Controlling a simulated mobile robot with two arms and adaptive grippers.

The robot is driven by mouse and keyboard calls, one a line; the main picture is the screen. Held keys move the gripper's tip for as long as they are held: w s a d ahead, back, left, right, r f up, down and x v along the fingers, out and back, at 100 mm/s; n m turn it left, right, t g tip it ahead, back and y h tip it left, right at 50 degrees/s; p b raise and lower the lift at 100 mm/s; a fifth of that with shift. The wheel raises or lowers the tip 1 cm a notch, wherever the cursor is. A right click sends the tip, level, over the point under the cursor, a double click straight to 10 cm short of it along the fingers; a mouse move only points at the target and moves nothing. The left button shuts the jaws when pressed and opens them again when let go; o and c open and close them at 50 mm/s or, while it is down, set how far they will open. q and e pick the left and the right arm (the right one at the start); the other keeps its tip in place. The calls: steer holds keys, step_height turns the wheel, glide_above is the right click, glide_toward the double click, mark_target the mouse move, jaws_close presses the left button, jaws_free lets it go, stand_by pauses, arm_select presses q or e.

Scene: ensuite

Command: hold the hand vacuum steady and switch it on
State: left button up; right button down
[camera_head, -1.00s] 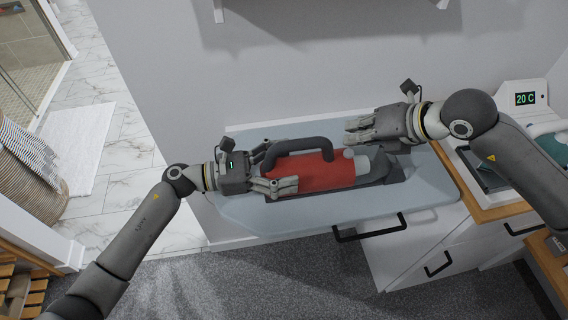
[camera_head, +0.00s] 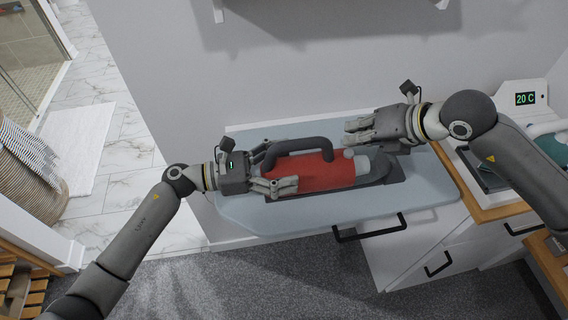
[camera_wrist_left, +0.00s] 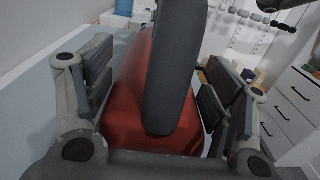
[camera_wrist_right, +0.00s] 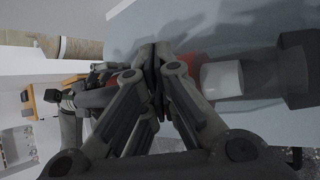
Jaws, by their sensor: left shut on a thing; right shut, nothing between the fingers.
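The hand vacuum (camera_head: 325,172) has a red body, a dark arched handle (camera_head: 298,143) and a dark front end (camera_head: 378,165). It lies over a dark flat base on a blue-grey surface. My left gripper (camera_head: 279,168) is shut on the vacuum's rear, with fingers on both sides of the red body (camera_wrist_left: 125,112); the handle (camera_wrist_left: 172,70) runs between them in the left wrist view. My right gripper (camera_head: 352,131) is shut and empty, on the wall side of the vacuum's front. A light grey part (camera_wrist_right: 222,78) of the vacuum shows beside its fingers. I cannot make out a switch.
The blue-grey surface (camera_head: 300,220) has free room in front of the vacuum. The wall (camera_head: 300,70) is close behind. A wooden-topped cabinet (camera_head: 485,205) with a display reading 20 C stands at the right. A woven basket (camera_head: 30,185) is at far left.

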mark_target(352, 149)
steer(key=shift+f, duration=0.2)
stand_by(0.3)
steer(key=shift+f, duration=0.3)
steer(key=shift+f, duration=0.5)
stand_by(0.6)
steer(key=shift+r, duration=0.95)
step_height(352, 149, up, 6)
stand_by(0.4)
